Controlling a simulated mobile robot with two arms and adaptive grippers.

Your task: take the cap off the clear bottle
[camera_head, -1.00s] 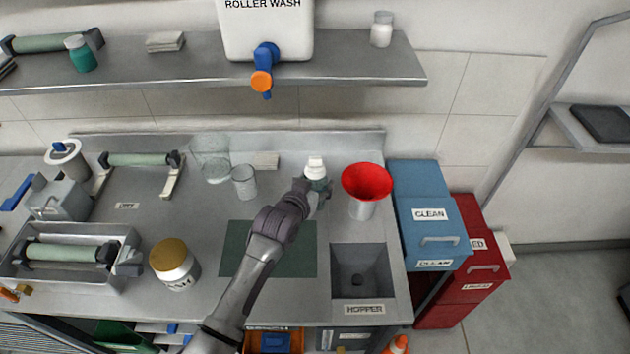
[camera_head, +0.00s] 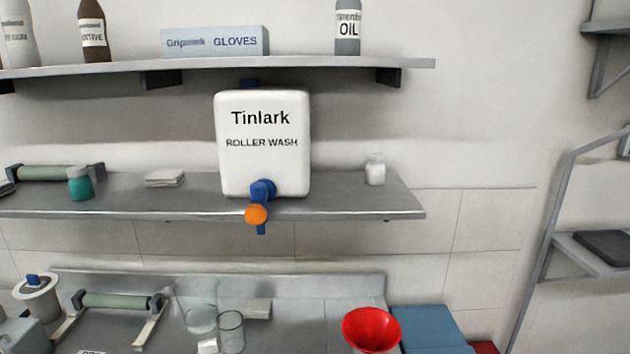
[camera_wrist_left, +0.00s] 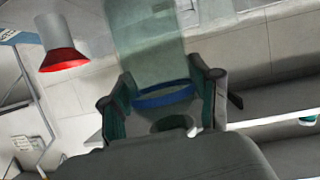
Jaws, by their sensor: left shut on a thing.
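In the left wrist view, my left gripper (camera_wrist_left: 165,103) is shut on the clear bottle (camera_wrist_left: 148,45), a see-through, pale greenish body with a blue band between the fingers. The bottle runs up out of that picture, and the view is turned over. The cap cannot be made out there. In the head view a small white top (camera_head: 207,346) shows at the bottom edge by the glass; it may be the bottle's cap, but what is under it is cut off. My right gripper is in neither view.
A red funnel (camera_head: 371,329) stands right of centre, and also shows in the left wrist view (camera_wrist_left: 64,60). A shelf (camera_head: 345,204) with a roller wash tank (camera_head: 262,160) overhangs the bench.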

